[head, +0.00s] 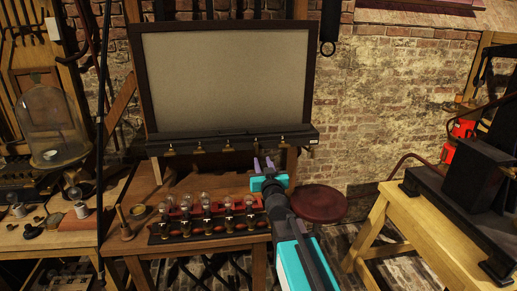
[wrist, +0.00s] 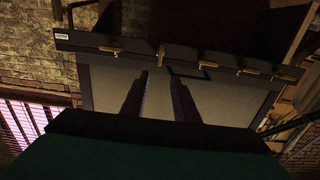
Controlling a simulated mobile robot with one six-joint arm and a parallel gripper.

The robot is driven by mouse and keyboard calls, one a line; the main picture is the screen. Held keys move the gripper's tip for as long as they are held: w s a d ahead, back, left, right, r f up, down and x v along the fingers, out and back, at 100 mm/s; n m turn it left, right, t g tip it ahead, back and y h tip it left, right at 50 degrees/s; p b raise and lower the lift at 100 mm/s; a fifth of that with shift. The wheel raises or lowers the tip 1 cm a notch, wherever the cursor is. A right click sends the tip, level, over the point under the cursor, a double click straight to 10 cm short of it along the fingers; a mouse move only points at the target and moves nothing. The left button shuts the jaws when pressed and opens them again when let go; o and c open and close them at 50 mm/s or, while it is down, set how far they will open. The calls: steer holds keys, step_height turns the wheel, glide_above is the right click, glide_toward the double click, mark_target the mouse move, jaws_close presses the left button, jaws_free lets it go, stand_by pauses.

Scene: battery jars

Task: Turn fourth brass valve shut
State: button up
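A row of several small brass valves runs along the dark rail (head: 232,140) under the framed grey panel (head: 225,80). Counting from the left in the head view, the fourth brass valve (head: 257,143) is near the right end. The wrist view shows the row upside down; there this valve (wrist: 162,55) points along the panel's height, while the other handles lie more along the rail. My gripper (head: 263,161) is just below the fourth valve. In the wrist view my gripper (wrist: 158,76) has its two dark fingers apart, with nothing between them, tips close below that valve.
Glass jars (head: 205,205) stand in a red and black rack on the wooden bench beneath the rail. A glass dome (head: 48,120) stands at left. A round red stool (head: 318,203) and a wooden table (head: 410,215) with black equipment are at right.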

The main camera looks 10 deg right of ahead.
mark_target(257, 146)
steer(key=shift+w, duration=6.65)
jaws_close()
